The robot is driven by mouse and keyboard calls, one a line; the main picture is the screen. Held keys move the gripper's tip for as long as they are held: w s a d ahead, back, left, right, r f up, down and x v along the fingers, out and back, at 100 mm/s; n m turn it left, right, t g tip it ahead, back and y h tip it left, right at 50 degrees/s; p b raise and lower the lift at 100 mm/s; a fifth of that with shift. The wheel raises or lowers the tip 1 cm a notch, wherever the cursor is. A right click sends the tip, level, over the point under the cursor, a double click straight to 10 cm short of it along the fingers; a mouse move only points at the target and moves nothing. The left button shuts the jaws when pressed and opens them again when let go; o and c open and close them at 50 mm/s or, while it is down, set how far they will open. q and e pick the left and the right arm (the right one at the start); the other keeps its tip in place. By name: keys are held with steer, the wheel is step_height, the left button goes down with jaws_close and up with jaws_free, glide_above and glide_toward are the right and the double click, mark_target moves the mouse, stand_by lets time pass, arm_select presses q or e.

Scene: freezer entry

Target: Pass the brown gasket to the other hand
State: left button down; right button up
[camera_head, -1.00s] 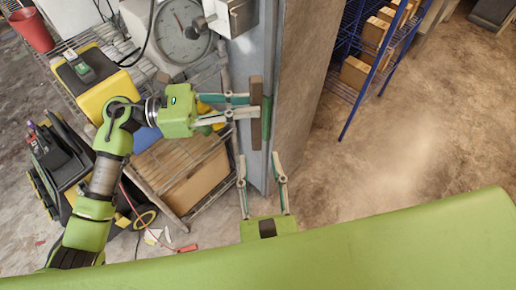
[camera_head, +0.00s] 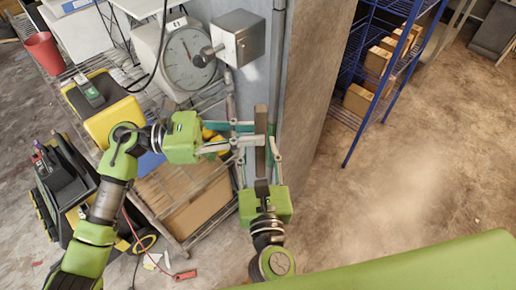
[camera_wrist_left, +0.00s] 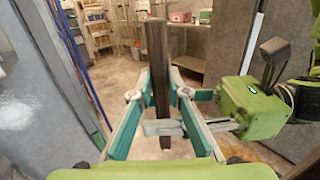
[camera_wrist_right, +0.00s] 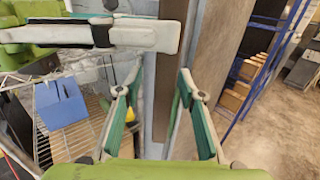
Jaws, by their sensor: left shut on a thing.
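The brown gasket (camera_head: 260,115) is a straight, dark bar, held upright beside the grey door post. My left gripper (camera_head: 257,133) comes in from the left and is shut on its middle. In the left wrist view the gasket (camera_wrist_left: 156,50) stands between the left fingers. My right gripper (camera_head: 256,150) reaches up from below with its fingers spread around the gasket's lower part. In the right wrist view the right fingers (camera_wrist_right: 163,85) stand apart with the gasket (camera_wrist_right: 162,110) between them. A left finger crosses the top of that view.
The grey post and wall (camera_head: 312,90) stand close right of the gasket. A wire rack with a cardboard box (camera_head: 198,205) and a dial scale (camera_head: 188,55) is at the left. Blue shelving (camera_head: 352,125) stands beyond the wall. The floor at the right is clear.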

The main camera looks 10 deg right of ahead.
steer(key=shift+a, duration=0.1)
jaws_close()
arm_select(q)
steer(key=c, duration=1.8)
jaws_free()
steer(key=shift+c, duration=0.2)
